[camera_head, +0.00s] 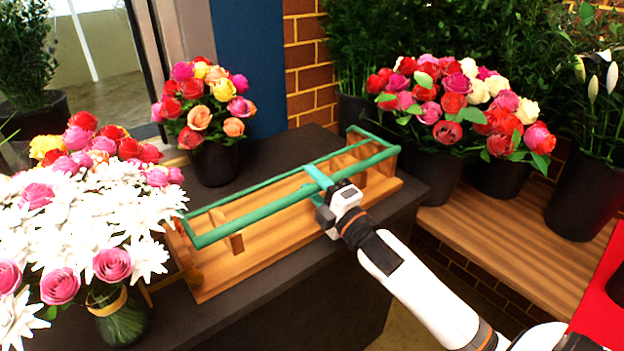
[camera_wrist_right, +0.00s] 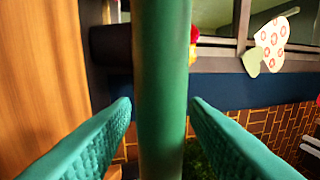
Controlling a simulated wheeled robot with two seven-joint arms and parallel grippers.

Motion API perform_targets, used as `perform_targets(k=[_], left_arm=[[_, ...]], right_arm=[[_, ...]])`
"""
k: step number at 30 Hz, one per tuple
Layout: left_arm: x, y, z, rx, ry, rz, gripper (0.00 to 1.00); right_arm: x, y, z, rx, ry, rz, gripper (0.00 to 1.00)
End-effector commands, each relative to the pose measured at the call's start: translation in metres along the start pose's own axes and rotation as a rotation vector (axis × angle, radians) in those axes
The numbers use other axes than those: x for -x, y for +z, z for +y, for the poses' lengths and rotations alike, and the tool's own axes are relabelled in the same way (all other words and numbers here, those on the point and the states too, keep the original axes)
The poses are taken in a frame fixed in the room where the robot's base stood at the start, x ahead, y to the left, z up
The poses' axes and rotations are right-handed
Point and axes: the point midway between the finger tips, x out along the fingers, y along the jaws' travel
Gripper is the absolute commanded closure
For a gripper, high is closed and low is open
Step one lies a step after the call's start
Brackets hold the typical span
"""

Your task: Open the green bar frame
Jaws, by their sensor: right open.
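The green bar frame (camera_head: 255,216) is a long rectangle of green bars lying roughly level over a wooden box (camera_head: 255,262) on the dark counter. My right gripper (camera_head: 318,180) is at the middle of the frame's near long bar. In the right wrist view the green bar (camera_wrist_right: 162,60) runs between the two teal fingers of the open right gripper (camera_wrist_right: 160,104), with a gap on each side. Part of the near bar is hidden behind the gripper in the head view. My left gripper is not in view.
A bouquet of white and pink flowers (camera_head: 85,220) stands close to the box's left end. A dark pot of roses (camera_head: 213,160) stands behind the box. More potted roses (camera_head: 460,115) stand on a wooden bench (camera_head: 510,230) at right. The counter front (camera_head: 300,300) is clear.

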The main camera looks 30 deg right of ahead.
Motion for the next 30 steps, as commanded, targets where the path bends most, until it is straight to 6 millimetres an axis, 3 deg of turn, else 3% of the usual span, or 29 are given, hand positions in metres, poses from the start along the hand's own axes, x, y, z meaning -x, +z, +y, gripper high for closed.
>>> perform_targets(k=[11,12,19,30], left_arm=[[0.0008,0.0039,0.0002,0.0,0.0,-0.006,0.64],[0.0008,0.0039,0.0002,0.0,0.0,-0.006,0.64],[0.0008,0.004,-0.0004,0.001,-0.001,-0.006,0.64],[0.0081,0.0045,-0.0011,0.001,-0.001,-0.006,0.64]], right_arm=[[-0.0066,0.0003,0.0004,0.0,0.001,0.0,0.59],[-0.0065,0.0003,0.0003,0.0,0.001,0.0,0.6],[-0.0064,0.0003,0.0002,0.0,0.001,0.0,0.98],[-0.0087,0.0001,-0.0035,0.0,0.013,0.0,1.0]])
